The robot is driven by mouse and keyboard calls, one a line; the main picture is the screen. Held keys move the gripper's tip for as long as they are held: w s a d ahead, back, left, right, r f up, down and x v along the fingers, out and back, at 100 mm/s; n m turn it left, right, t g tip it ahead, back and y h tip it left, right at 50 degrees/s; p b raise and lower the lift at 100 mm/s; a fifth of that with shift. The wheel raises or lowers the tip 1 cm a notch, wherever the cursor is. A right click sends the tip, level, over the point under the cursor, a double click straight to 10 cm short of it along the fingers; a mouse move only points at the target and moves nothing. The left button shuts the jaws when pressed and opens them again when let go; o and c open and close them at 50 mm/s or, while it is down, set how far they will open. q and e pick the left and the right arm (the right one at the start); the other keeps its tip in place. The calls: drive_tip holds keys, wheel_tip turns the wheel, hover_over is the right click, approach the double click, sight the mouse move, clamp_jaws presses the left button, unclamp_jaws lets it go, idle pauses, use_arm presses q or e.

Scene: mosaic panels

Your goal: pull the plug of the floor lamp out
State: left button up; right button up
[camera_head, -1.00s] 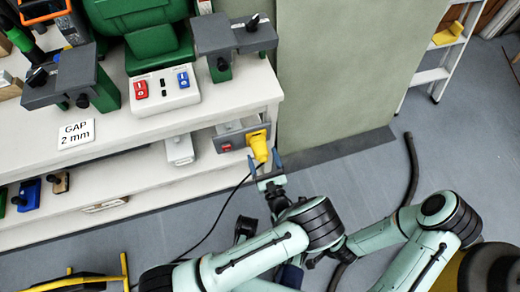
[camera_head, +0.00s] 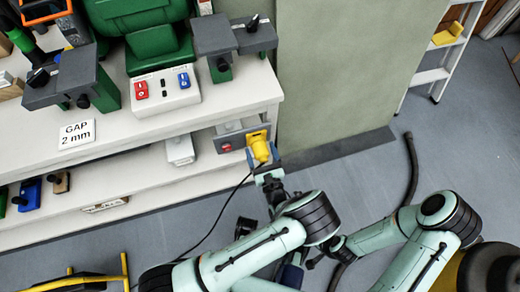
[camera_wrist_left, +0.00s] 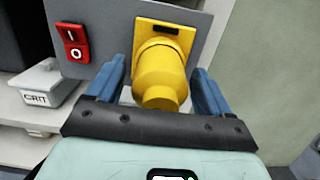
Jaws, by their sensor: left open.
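The yellow plug (camera_head: 260,149) sits in a yellow socket on a grey panel at the end of the lower shelf, with a black cable running from it down to the floor. It also shows in the left wrist view (camera_wrist_left: 160,80). My left gripper (camera_head: 264,167) is at the plug. In the left wrist view its two blue fingers (camera_wrist_left: 160,88) are apart, one on each side of the plug body, with a gap visible on at least the right side. The floor lamp is not clearly seen. My right gripper is not clearly visible in the head view.
The grey panel (camera_wrist_left: 112,30) carries a red switch (camera_wrist_left: 73,43) marked I and O. A white box (camera_wrist_left: 45,84) stands left of it. The white bench (camera_head: 130,126) is above the shelf. A yellow frame (camera_head: 90,281) stands at lower left. A dark hose (camera_head: 412,170) lies on the floor at right.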

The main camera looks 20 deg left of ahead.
sight(264, 163)
idle(0.8)
use_arm(q)
drive_tip(key=c, duration=1.4)
drive_tip(key=shift+p+v, duration=0.6)
drive_tip(key=shift+v, duration=2.45)
drive_tip(key=shift+s, duration=0.1)
drive_tip(key=shift+v, duration=2.1)
